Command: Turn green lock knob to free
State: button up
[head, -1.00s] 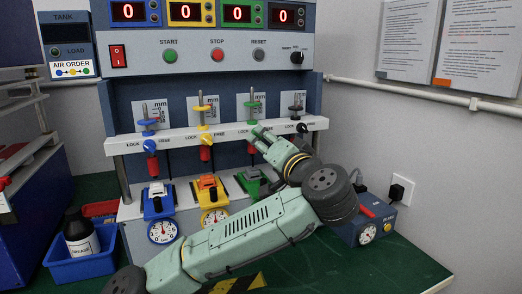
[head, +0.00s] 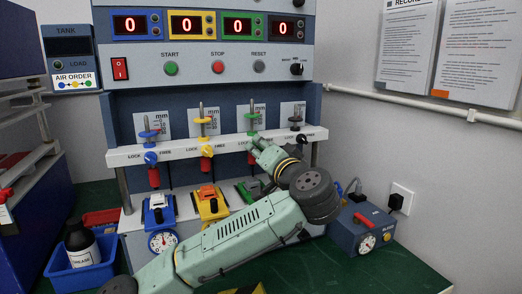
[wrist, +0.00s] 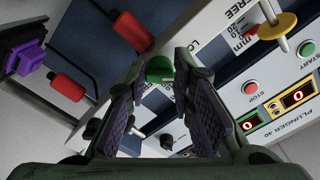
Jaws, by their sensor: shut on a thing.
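The green lock knob (wrist: 160,68) shows in the wrist view between the tips of my gripper (wrist: 160,80). The fingers are closed on it, one on each side, and cover part of it. In the head view my gripper (head: 257,147) reaches the white LOCK/FREE rail (head: 130,156) from the front right, below the green plunger disc (head: 254,133). There the gripper hides the green knob and its labels, so I cannot tell which way it points.
A blue knob (head: 151,158) and a yellow knob (head: 207,150) sit left of my gripper, and a black knob (head: 301,138) right of it. Gauge blocks stand below. A blue gauge box (head: 354,235) stands right of my arm. A blue bin (head: 82,277) stands at lower left.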

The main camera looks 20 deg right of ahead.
grip_shut()
jog(key=shift+m, duration=0.3)
jog(key=m+b, duration=0.1)
jog(key=m, duration=0.1)
jog(key=shift+f+m+b, duration=0.1)
jog(key=shift+m+b, duration=0.2)
jog(key=shift+b, duration=0.1)
jog(key=m, duration=0.5)
jog(key=shift+r, duration=0.2)
jog(key=m, duration=0.5)
jog(key=shift+r+m, duration=0.15)
jog(key=shift+m, duration=2.15)
